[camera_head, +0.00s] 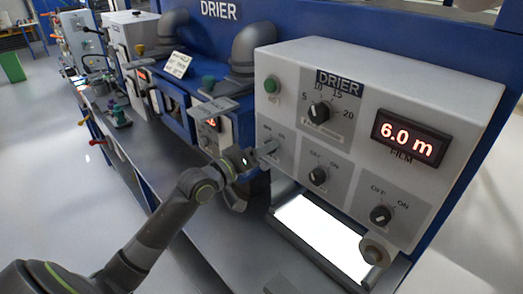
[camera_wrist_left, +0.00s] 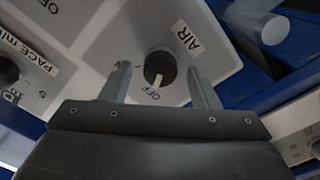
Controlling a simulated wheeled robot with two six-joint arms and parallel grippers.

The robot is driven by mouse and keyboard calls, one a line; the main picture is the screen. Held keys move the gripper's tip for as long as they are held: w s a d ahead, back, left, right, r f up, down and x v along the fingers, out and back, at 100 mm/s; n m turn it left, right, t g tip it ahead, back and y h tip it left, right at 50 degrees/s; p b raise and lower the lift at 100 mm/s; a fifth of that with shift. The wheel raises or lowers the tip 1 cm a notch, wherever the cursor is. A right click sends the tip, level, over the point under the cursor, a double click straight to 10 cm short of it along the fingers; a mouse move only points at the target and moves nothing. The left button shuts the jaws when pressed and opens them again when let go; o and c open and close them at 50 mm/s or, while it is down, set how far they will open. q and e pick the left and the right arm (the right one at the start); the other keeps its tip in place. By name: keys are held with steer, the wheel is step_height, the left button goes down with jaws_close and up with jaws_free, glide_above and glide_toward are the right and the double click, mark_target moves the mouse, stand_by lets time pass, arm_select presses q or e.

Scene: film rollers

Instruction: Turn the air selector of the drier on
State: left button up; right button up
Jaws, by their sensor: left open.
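The drier (camera_head: 340,60) is a light grey box with dark knobs on its front panel. In the left wrist view the air selector (camera_wrist_left: 160,67) is a round dark knob beside an AIR label (camera_wrist_left: 189,39). Its pale pointer mark faces the word OFF. My left gripper (camera_wrist_left: 158,71) is open, with one finger on each side of this knob; I cannot tell whether they touch it. In the head view my left gripper (camera_head: 258,156) is at the panel's lower-left knob and largely hides it. My right gripper is in neither view.
Two other OFF/ON knobs (camera_head: 318,177) (camera_head: 380,215) and a larger dial (camera_head: 319,112) are to the right on the panel. A red display (camera_head: 409,138) reads 6.0 m. A bright lit plate (camera_head: 322,238) lies below. A grey bench runs left with other machines.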

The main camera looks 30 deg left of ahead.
arm_select(q)
steer(key=c, duration=1)
steer(key=shift+o, duration=0.2)
steer(key=shift+f+m, duration=0.1)
steer(key=shift+m, duration=0.2)
steer(key=shift+s+m+b, duration=0.1)
steer(key=shift+m+b, duration=3.8)
steer(key=shift+m, duration=1.7)
